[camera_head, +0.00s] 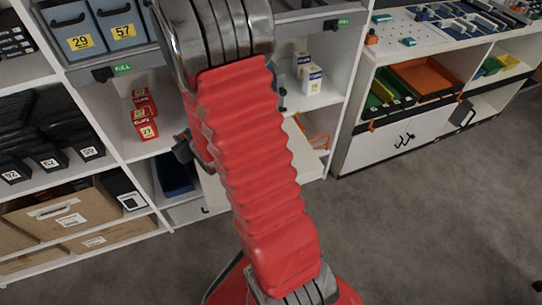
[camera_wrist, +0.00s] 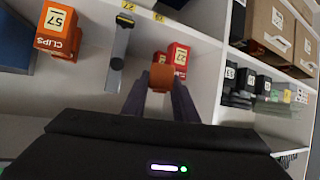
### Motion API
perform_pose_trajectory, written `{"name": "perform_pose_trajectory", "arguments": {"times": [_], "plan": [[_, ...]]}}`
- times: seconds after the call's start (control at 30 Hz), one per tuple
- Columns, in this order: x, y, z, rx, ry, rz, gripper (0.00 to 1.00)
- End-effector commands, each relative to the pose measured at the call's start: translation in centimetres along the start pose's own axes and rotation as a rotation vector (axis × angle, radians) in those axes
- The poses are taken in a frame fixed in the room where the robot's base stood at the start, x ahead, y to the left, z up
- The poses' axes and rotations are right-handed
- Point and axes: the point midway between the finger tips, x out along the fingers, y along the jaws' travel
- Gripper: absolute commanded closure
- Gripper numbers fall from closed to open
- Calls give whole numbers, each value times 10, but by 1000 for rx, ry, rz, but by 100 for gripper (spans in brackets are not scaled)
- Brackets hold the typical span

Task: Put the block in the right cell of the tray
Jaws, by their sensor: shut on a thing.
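My gripper (camera_wrist: 160,88) shows in the wrist view, with its two dark fingers shut on a small orange-brown block (camera_wrist: 161,77). The block sits between the fingertips, in front of a white shelf with red boxes behind it. I cannot tell which thing is the tray with the right cell; no such cells show clearly in either view.
Red boxes (camera_wrist: 178,54) stand behind the block, and an orange clips box (camera_wrist: 58,30) is to the left. A white shelf unit (camera_head: 115,130) stands behind my arm. A counter (camera_head: 440,35) with blue parts is at the upper right.

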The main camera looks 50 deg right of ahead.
Motion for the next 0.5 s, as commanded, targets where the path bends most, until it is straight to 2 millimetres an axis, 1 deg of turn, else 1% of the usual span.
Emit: {"name": "perform_pose_trajectory", "arguments": {"times": [0.03, 0.1, 0.27, 0.3, 0.5], "plan": [[0, 18, 6, 11, -4, 21, 95], [0, 39, 12, 21, -4, 41, 95], [-4, 86, 29, 46, -6, 87, 95], [-5, 98, 34, 54, -7, 99, 95], [-18, 153, 60, 90, -10, 154, 95]]}}
